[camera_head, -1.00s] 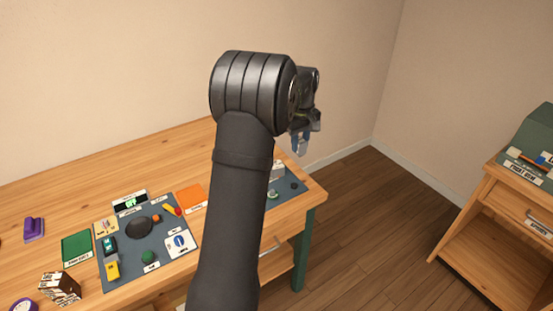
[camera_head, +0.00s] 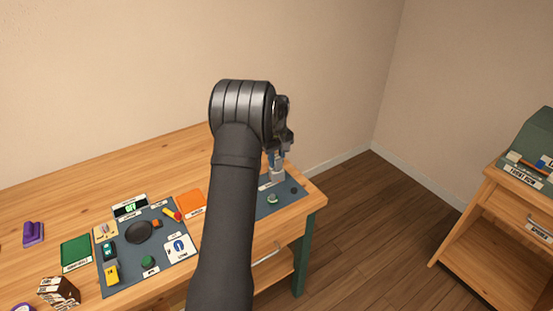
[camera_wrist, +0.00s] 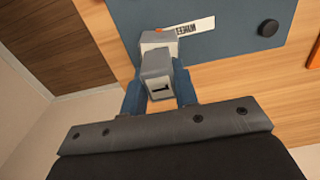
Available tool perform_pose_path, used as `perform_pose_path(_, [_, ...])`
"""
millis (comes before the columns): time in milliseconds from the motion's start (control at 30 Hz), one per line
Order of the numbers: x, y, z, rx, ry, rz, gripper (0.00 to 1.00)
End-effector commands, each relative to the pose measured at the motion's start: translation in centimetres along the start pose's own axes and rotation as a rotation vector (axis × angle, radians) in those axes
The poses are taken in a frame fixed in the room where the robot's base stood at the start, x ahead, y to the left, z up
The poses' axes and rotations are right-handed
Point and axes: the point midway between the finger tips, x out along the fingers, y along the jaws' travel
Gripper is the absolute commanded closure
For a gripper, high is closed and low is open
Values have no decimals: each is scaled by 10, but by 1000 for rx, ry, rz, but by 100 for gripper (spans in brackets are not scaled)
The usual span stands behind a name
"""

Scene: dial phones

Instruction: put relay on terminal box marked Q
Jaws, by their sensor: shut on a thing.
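My gripper (camera_head: 276,162) is over the blue-grey mat at the right end of the table, fingers pointing down. In the wrist view its blue fingers (camera_wrist: 157,88) are shut on a small grey block, which I take for the relay (camera_wrist: 158,74), with a dark mark on its near face. Just beyond its far end is a pale grey box (camera_wrist: 157,38) on the mat, likely the terminal box. The two overlap in this view, and I cannot tell if they touch. No Q is readable. In the head view a pale block (camera_head: 277,176) shows under the fingers.
The mat (camera_head: 268,208) also holds a round green item (camera_head: 272,198) and a dark knob (camera_head: 294,190). Left are a second mat (camera_head: 124,281) with several parts, an orange pad (camera_head: 191,201) and a green pad (camera_head: 76,250). A wooden stand (camera_head: 500,200) is far right.

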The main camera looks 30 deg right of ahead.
Motion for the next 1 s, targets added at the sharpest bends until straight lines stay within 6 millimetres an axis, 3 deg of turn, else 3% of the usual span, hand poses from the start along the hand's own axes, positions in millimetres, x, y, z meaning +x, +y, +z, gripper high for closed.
perform_pose_path(233, [2,0,0,0,0,0,98])
perform_pose_path(267, [3,0,0,0,0,0,71])
perform_pose_path(367, [2,0,0,0,1,1,52])
perform_pose_path(733, [-3,0,0,0,1,1,51])
perform_pose_path(1000, [-52,1,-1,0,4,4,51])
